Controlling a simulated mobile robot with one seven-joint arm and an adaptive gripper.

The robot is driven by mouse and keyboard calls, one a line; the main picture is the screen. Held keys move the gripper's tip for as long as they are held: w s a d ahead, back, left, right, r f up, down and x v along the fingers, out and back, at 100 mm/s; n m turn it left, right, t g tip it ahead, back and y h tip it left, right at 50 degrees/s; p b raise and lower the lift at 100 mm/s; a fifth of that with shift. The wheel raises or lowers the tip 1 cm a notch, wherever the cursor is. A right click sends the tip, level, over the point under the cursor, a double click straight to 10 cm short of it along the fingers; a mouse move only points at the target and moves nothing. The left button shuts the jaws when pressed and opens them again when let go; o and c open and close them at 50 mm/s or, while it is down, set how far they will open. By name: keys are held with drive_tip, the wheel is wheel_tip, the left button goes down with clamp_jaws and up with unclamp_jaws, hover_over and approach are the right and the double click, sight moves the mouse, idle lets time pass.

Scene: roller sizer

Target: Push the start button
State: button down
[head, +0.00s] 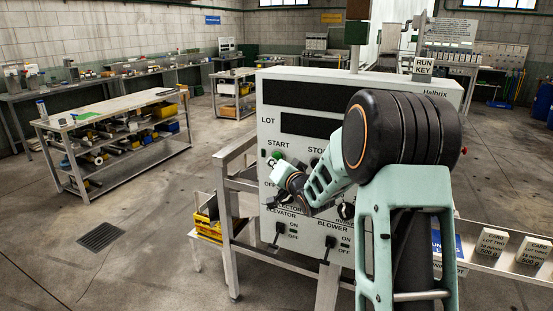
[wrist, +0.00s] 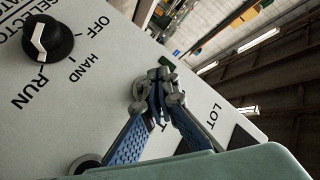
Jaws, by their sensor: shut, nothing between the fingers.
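The green start button (head: 277,154) sits under the START label on the grey control panel (head: 285,88). My gripper (head: 274,164) is in front of the panel, just below the button in the head view; I cannot tell whether they touch. In the wrist view the fingers of my gripper (wrist: 160,82) are shut and empty, tips close to the panel face. They cover most of a label beside LOT, of which only a T shows. The start button cannot be made out with certainty there.
A black selector knob (wrist: 48,42) marked OFF, HAND and RUN is near the gripper. Elevator (head: 280,231) and blower (head: 329,246) switches sit lower on the panel. My arm hides the panel's right part. A shelved workbench (head: 98,120) stands left, with open floor between.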

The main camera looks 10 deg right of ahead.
drive_tip(key=shift+w+d, duration=0.1)
drive_tip(key=shift+w+d, duration=0.15)
drive_tip(key=shift+w, duration=0.1)
drive_tip(key=shift+w+d, duration=0.3)
drive_tip(key=shift+w, duration=0.1)
idle(0.8)
idle(0.4)
drive_tip(key=shift+s+a+b, duration=0.5)
drive_tip(key=shift+s+a, duration=0.05)
drive_tip(key=shift+s, duration=0.2)
drive_tip(key=s+a+b, duration=0.1)
drive_tip(key=s, duration=0.1)
drive_tip(key=s+a+b, duration=0.1)
drive_tip(key=s+a, duration=0.1)
